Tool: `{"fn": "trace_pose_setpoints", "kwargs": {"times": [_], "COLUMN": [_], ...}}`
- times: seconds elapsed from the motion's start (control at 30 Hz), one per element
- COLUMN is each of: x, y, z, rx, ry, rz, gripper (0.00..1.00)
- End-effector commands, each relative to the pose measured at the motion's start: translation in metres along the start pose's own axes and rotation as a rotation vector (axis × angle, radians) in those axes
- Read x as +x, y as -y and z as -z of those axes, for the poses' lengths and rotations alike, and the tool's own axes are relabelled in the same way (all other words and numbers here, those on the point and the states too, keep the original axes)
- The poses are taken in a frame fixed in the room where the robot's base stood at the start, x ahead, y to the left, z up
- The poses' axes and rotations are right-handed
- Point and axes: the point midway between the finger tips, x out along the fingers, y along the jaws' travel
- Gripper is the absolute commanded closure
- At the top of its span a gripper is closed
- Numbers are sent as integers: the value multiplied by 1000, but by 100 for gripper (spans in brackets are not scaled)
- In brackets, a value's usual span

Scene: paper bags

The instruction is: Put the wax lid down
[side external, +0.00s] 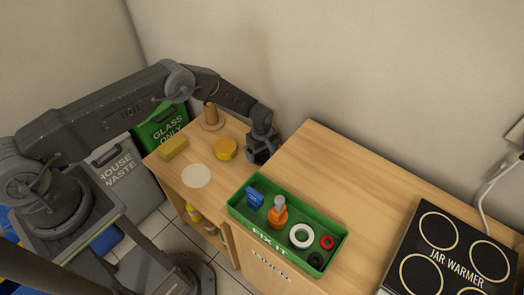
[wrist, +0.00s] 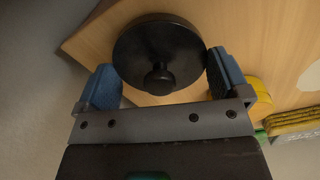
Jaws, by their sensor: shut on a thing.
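The wax lid looks to be the round black lid with a knob (wrist: 158,52) in the wrist view. My gripper (wrist: 164,82) has its blue finger pads on either side of the lid's rim and is shut on it. In the side external view my gripper (side external: 261,152) is at the back right of the lower wooden top (side external: 228,180), close to the counter's edge. The lid is mostly hidden there by the gripper. I cannot tell whether the lid touches the wood below or hangs just above it.
On the lower top are a yellow round item (side external: 226,148), a yellow block (side external: 173,148), a pale disc (side external: 196,176) and a brown roll on a stand (side external: 210,117). The counter holds a green FIX IT tray (side external: 262,236) and a jar warmer (side external: 455,248). A wall stands behind.

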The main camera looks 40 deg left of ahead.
Motion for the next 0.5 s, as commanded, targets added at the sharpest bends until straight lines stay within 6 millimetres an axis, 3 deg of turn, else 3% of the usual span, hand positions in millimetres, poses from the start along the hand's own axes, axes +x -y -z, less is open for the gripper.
{"fn": "trace_pose_setpoints", "kwargs": {"times": [0.43, 0.47, 0.5], "x": [8, 7, 7], "y": [0, 0, 0], "z": [0, 0, 0], "rx": [0, 0, 0], "ry": [0, 0, 0], "rz": [-1, -1, -1], "gripper": [28, 3, 0]}}
